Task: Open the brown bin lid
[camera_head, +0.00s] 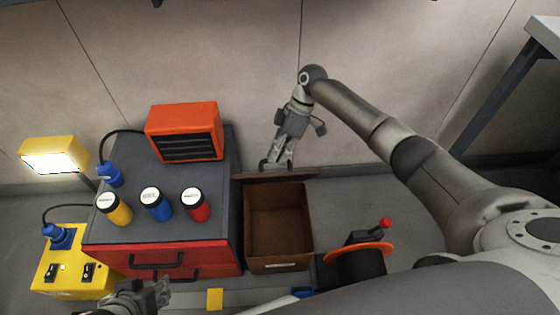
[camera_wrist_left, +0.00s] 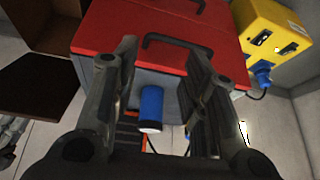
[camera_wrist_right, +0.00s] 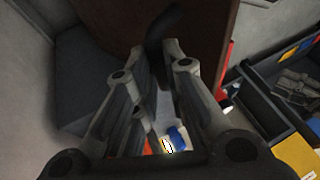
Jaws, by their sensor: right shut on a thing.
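The brown bin (camera_head: 278,222) stands open in the head view, its empty inside showing. Its brown lid (camera_head: 280,177) is raised at the back edge, seen nearly edge-on. In the right wrist view the lid (camera_wrist_right: 115,25) is a broad brown panel with a dark handle (camera_wrist_right: 160,35). My right gripper (camera_head: 277,163) is at the lid's far side, shut on the handle. My left gripper (camera_head: 158,293) is low in front of the red cabinet; its fingers stand apart with nothing held in the left wrist view (camera_wrist_left: 160,50).
Left of the bin is a red cabinet (camera_head: 205,258) carrying yellow, blue and red canisters and an orange heater (camera_head: 185,132). A yellow box (camera_head: 68,270) and lamp (camera_head: 55,158) stand further left. An orange disc with a red-knobbed lever (camera_head: 358,250) is right of the bin.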

